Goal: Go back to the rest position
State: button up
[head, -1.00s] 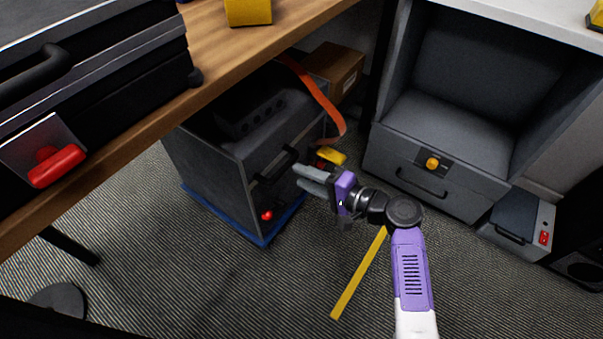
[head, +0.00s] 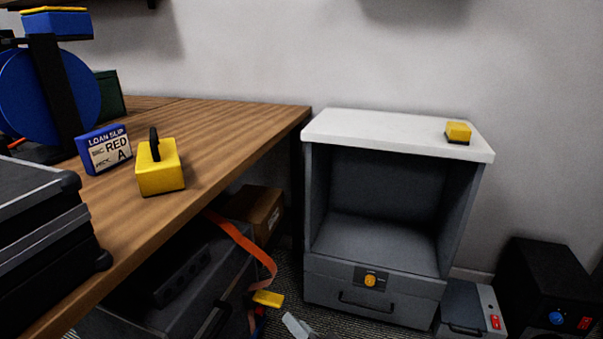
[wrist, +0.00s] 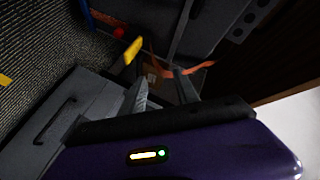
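My gripper (wrist: 161,92) shows in the wrist view with its two grey fingers apart and nothing seen held between them. Beyond the fingers, part of an orange strap (wrist: 190,70) and a yellow piece (wrist: 131,52) show, apart from them as far as I can tell. In the head view only a grey fingertip of my gripper (head: 297,325) shows at the bottom edge, in front of the open grey cabinet (head: 375,288). The rest of my arm is below that frame.
A wooden bench (head: 215,130) runs along the left, with a black case (head: 40,240), a yellow block (head: 160,172) and a loan slip (head: 105,150). Under it stand a dark grey bin (head: 185,285) and a cardboard box (head: 258,208). The orange strap hangs there (head: 245,243).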

jog(key=s+d+r+n+t+h, duration=0.15)
jog(key=s+d+t+h, duration=0.35)
jog(key=s+d, duration=1.2)
jog(key=s+d+r+n+g+h, duration=0.15)
jog(key=s+r, duration=0.25)
jog(key=s, duration=1)
jog(key=s+d+r+n+g+h, duration=0.15)
jog(key=s+r, duration=0.25)
jog(key=s, duration=0.9)
notch_tip(320, 180, up, 33)
jog(key=p, duration=3.2)
jog(key=shift+w+d+f, duration=0.15)
jog(key=shift+w+d, duration=0.1)
jog(key=shift+d, duration=0.05)
jog(key=shift+m, duration=0.25)
